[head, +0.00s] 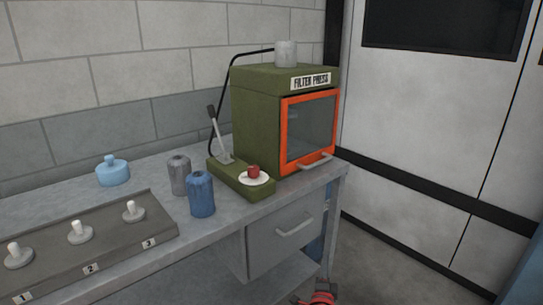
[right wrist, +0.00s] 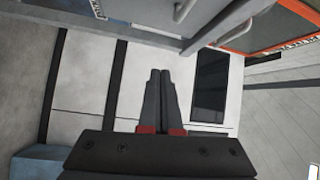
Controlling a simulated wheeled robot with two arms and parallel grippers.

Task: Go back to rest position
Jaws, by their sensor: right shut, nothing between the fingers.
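My right gripper (right wrist: 160,74) is shut, with its two dark fingers together and nothing between them. In the head view only a small red and dark part of it (head: 318,298) shows at the bottom edge, beside the workbench's right end and below its top. It appears apart from the bench and the things on it. My left gripper is not in view.
The workbench (head: 222,212) carries a green filter press (head: 258,116) with an orange-framed door, blue (head: 201,195) and grey (head: 179,175) canisters, a light blue container (head: 113,172) and a numbered tray (head: 110,246). A drawer (head: 282,238) hangs below. Floor (head: 390,262) right is clear.

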